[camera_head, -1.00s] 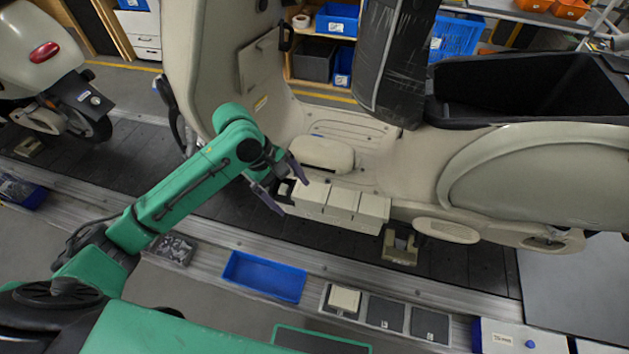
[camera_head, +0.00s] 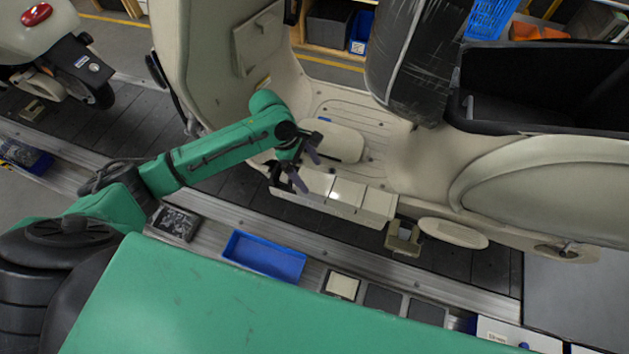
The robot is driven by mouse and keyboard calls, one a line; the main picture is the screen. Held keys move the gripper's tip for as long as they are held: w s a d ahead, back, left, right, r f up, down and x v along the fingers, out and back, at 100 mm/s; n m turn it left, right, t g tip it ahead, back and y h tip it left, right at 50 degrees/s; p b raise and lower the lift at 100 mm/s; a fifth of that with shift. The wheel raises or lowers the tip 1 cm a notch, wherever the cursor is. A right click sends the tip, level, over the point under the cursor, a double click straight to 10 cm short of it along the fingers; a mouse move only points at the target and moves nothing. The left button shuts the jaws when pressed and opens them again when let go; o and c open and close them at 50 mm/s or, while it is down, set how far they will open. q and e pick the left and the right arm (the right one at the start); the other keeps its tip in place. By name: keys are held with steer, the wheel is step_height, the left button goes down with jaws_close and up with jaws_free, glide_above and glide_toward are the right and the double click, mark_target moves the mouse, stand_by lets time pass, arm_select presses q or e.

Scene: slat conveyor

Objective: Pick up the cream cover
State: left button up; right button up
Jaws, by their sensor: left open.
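A rounded cream cover (camera_head: 337,140) lies on the scooter's floorboard. A cream box (camera_head: 350,208) below it, at the scooter's near side, has several flat cream plates on top (camera_head: 348,191). A small cream square piece (camera_head: 342,285) also sits in the row of dark squares on the conveyor edge. I cannot tell for sure which is the named cover. My left gripper (camera_head: 308,169) is open, its fingers apart at the left end of the box top, just below the rounded cover. I see nothing between its fingers; contact with the box is unclear. My right gripper is not in view.
The cream scooter's front shield (camera_head: 205,70) rises to the left of my gripper, and its black wrapped seat (camera_head: 415,60) overhangs to the right. An empty blue tray (camera_head: 263,256) lies on the conveyor edge. Another scooter (camera_head: 35,45) stands at the far left.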

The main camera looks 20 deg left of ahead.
mark_target(313, 181)
arm_select(q)
steer(key=x, duration=0.2)
steer(key=shift+s+d+f, duration=0.1)
steer(key=shift+s+f, duration=0.05)
steer(key=shift+f, duration=0.35)
steer(key=c, duration=1.4)
steer(key=shift+o, duration=0.2)
step_height(313, 181, up, 20)
